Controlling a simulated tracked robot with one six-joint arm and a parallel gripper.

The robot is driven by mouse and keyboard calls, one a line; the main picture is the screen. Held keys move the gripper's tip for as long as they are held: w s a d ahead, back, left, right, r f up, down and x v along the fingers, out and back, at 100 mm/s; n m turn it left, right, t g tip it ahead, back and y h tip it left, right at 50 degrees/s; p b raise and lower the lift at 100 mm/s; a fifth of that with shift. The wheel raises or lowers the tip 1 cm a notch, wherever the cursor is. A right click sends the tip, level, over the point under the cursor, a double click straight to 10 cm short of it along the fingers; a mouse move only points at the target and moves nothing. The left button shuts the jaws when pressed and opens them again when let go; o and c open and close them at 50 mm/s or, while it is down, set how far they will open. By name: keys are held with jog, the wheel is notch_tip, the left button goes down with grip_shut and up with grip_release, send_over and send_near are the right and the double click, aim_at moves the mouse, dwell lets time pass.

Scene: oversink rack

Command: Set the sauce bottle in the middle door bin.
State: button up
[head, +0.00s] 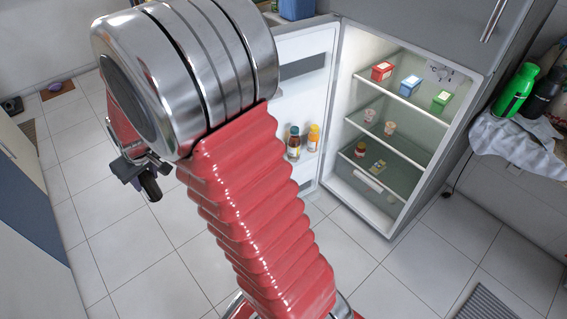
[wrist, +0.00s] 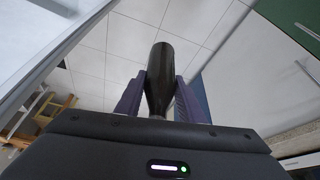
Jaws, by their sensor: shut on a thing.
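My gripper (wrist: 160,92) is shut on a dark bottle (wrist: 160,62), which stands between its two purple fingers in the wrist view; I take it as the sauce bottle. In the head view my gripper (head: 145,178) is at the left, well away from the fridge, partly behind my arm. The open fridge door (head: 287,48) shows its inner side behind my arm. A grey bin (head: 302,67) is higher up.
The fridge interior (head: 405,120) holds several boxes and small cups on its shelves. A counter with a cloth (head: 500,142), a green bottle (head: 516,90) and a black bottle (head: 541,94) is at the right.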

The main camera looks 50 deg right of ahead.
jog(key=s+d+f+m, duration=0.1)
jog(key=s+d+f, duration=0.1)
jog(key=d+f, duration=0.35)
jog(key=s+d+f+m+h, duration=0.1)
jog(key=s+d+f, duration=0.15)
jog(key=d, duration=0.65)
jog(key=s+d+f+m, duration=0.1)
jog(key=d+f, duration=0.4)
jog(key=d, duration=0.2)
jog(key=s+d+f+m, duration=0.1)
jog(key=s+d+f, duration=0.4)
jog(key=s+d, duration=0.2)
jog(key=s+d+f+m+h, duration=0.1)
jog(key=s+d+f+m, duration=0.1)
jog(key=s+d+f, duration=0.3)
jog(key=s+d, duration=0.2)
jog(key=s, duration=0.1)
jog(key=shift+s+f, duration=0.15)
